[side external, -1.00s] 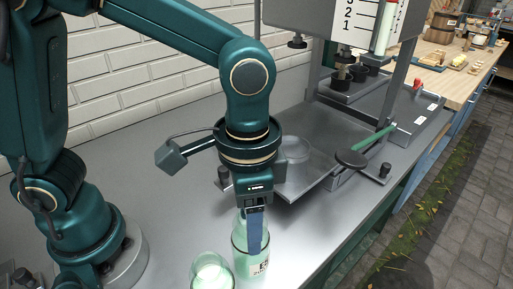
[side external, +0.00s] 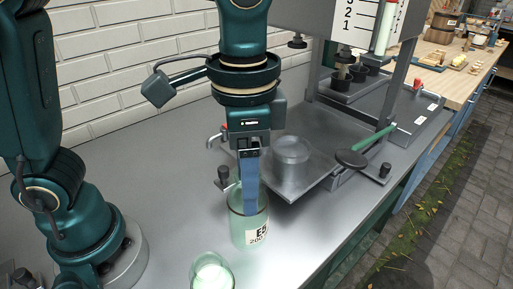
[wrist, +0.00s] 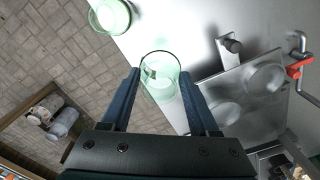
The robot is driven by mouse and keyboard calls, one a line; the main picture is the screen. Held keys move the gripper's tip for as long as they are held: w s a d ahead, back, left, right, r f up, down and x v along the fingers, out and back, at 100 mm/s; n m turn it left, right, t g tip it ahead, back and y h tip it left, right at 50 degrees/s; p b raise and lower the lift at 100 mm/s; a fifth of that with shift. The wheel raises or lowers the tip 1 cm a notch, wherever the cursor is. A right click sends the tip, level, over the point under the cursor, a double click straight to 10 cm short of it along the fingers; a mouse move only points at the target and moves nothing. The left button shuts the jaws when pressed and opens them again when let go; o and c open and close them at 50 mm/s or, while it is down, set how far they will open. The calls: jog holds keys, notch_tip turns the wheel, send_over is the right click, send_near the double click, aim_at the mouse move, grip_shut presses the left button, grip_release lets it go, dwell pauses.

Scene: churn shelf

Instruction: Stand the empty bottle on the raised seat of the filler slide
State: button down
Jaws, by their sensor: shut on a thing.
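The empty bottle (side external: 244,232) is a clear greenish glass with a white label reading E5 and 200. It is upright, left of the filler slide (side external: 325,172). My gripper (side external: 250,205) is shut on the bottle, its blue fingers at the upper part. I cannot tell how far the base is above the bench. In the wrist view the bottle (wrist: 160,86) shows between the fingertips (wrist: 160,98).
A second glass (side external: 212,272) with pale contents stands in front of the bottle. A dark knob (side external: 223,178) and a red-tipped handle (wrist: 298,68) are at the slide's left edge. A green lever with a black pad (side external: 350,159) lies right of the seat.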

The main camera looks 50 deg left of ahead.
jog(key=w+a+r, duration=0.1)
jog(key=a+r, duration=0.3)
jog(key=r, duration=0.2)
jog(key=w+a+f+n, duration=0.2)
jog(key=w+a+n, duration=0.5)
jog(key=a, duration=0.4)
jog(key=d, duration=0.7)
jog(key=shift+r, duration=2.7)
jog(key=s+a+n, duration=0.3)
jog(key=a+n, duration=0.2)
jog(key=a, duration=0.3)
jog(key=s+a+n, duration=0.4)
jog(key=a+n, duration=0.2)
jog(key=a, duration=0.2)
notch_tip(320, 180, down, 16)
jog(key=shift+w+a+r, duration=0.15)
jog(key=shift+w+r, duration=0.05)
jog(key=shift+f, duration=0.15)
